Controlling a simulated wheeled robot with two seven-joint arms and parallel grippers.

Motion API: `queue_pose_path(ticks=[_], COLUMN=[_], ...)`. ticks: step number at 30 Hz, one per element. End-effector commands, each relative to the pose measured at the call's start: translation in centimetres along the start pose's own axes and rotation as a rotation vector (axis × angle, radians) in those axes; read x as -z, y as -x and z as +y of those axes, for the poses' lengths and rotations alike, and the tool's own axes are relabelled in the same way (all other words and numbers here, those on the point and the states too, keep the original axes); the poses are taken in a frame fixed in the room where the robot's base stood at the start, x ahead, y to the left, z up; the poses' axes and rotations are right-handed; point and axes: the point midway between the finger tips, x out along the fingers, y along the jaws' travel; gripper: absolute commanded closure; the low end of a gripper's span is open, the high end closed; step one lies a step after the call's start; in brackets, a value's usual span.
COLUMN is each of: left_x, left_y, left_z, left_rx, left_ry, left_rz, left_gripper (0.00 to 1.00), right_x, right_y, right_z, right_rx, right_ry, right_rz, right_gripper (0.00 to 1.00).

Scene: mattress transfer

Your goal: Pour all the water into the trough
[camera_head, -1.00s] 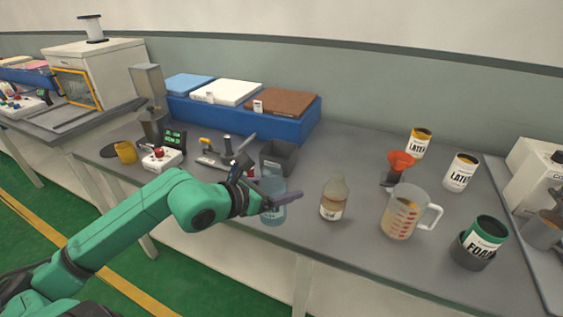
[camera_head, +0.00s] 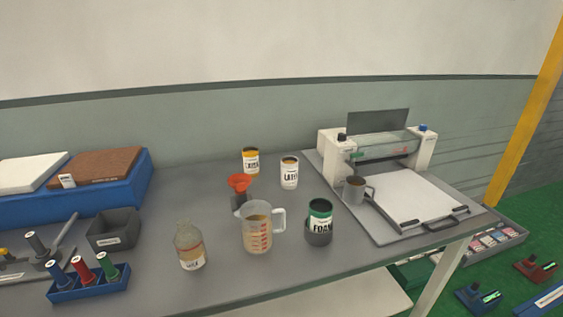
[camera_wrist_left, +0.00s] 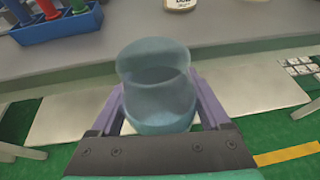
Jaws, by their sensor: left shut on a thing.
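My left gripper (camera_wrist_left: 160,112) is shut on a translucent blue container (camera_wrist_left: 157,85), seen in the left wrist view. A purple finger lies on each side of it. A line across its inside looks like a liquid surface, but I cannot tell how much it holds. The container hangs beyond the table's front edge in that view. The left arm is outside the head view, and my right gripper is in neither view. No trough is clearly marked; a dark grey open bin (camera_head: 113,232) stands at the left, and a roller machine (camera_head: 378,147) at the right.
A clear bottle (camera_head: 189,246), measuring jug (camera_head: 257,228), red funnel (camera_head: 238,184), two latex cans (camera_head: 250,160) (camera_head: 289,172) and a green foam can (camera_head: 320,216) stand mid-table. A grey mug (camera_head: 354,189) sits by the machine's white plate (camera_head: 410,200). A blue rack (camera_head: 90,286) is front left.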

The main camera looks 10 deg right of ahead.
Motion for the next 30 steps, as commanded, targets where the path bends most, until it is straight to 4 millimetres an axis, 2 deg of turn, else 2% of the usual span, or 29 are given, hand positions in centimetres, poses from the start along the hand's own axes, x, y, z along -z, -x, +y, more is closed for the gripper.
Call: queue_pose_path(ticks=[7,30], left_x=[2.5,2.3], left_y=[0.3,0.3], left_z=[-0.7,-0.7], left_rx=[-0.038,-0.035], left_ry=[0.019,0.015], left_rz=[0.001,-0.001], left_gripper=[1.0,1.0], right_x=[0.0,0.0], right_y=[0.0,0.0], right_z=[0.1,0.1], right_rx=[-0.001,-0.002], right_ry=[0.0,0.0], right_rz=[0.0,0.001], right_gripper=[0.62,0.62])
